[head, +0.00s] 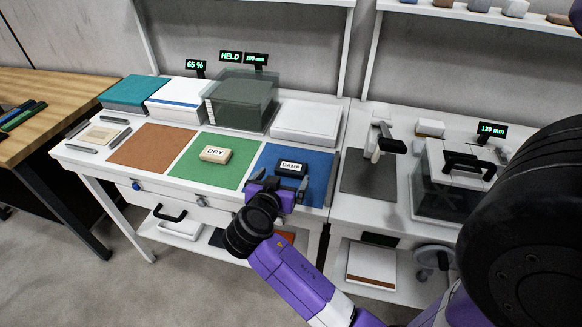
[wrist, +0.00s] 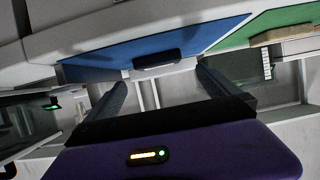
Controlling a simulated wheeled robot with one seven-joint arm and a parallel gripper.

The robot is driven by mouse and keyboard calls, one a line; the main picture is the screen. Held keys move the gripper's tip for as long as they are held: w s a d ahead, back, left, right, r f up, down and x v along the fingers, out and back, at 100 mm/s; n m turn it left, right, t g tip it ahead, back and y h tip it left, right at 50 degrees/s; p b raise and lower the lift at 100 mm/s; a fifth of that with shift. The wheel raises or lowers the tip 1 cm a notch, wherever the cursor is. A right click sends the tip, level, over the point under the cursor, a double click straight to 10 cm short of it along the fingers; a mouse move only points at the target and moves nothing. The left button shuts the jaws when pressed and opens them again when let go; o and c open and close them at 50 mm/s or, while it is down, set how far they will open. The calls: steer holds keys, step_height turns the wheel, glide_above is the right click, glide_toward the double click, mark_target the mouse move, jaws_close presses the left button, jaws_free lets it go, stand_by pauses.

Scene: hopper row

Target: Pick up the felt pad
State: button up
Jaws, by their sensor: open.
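Two small blocks could be the felt pad; I cannot tell which by looks. A dark block labelled DAMP (head: 292,168) lies on the blue mat (head: 318,184). A tan block labelled DRY (head: 215,155) lies on the green mat (head: 188,172). My gripper (head: 278,186) is open and empty at the front of the blue mat, just short of the dark block. In the wrist view the dark block (wrist: 157,59) sits ahead, between the lines of the two spread fingers (wrist: 162,80), apart from them. The tan block (wrist: 283,36) is off to the right there.
A brown mat (head: 152,149) lies left of the green one. A teal box (head: 136,92), a white box (head: 178,101), a clear tinted bin (head: 241,101) and a white lidded box (head: 307,122) line the back. A grey mat (head: 368,178) is on the right bench.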

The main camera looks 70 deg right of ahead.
mark_target(290, 168)
steer(key=x, duration=0.2)
steer(key=shift+s+d+f+p, duration=0.1)
steer(key=shift+s+d+p, duration=0.05)
steer(key=shift+d+p, duration=0.15)
steer(key=shift+p+x, duration=0.85)
steer(key=shift+x, duration=1.75)
steer(key=shift+a+f, duration=0.15)
steer(key=c, duration=1.3)
step_height(290, 168, up, 20)
steer(key=shift+r+b, duration=0.1)
steer(key=shift+b, duration=0.65)
